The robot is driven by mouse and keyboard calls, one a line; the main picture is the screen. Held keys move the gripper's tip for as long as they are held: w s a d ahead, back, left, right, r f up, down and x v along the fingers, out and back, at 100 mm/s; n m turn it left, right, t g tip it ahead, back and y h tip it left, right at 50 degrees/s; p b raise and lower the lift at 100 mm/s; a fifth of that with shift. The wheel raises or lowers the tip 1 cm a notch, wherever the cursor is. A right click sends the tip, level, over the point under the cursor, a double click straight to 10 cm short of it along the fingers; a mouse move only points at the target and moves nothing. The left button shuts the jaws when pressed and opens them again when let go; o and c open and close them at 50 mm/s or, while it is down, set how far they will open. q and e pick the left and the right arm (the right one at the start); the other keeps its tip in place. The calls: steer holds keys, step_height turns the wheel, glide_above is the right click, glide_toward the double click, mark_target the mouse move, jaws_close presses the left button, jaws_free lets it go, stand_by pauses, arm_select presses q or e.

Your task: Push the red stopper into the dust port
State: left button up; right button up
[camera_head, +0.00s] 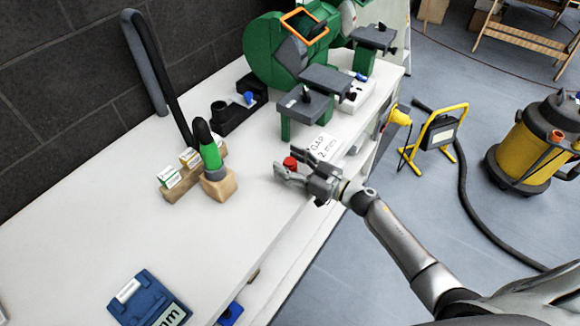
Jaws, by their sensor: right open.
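The red stopper (290,163) is a small red piece over the white bench top. My right gripper (287,164) reaches in from the lower right. Its fingers are open, with the stopper showing between their tips. I cannot tell whether either finger touches it, or whether it rests on the bench. A black fitting (237,117) with a round upright opening and a blue knob stands further back on the bench. I cannot tell for sure whether it is the dust port. My left gripper is out of view.
A green bench grinder (270,58) stands behind my right gripper, its grey rests jutting forward. A white "GAP 2 mm" card (326,148) lies close by. A green-and-black tool (209,150) on a wooden block stands left. The bench (110,222) is mostly clear at left front.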

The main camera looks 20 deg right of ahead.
steer(key=c, duration=1)
steer(key=shift+c, duration=0.2)
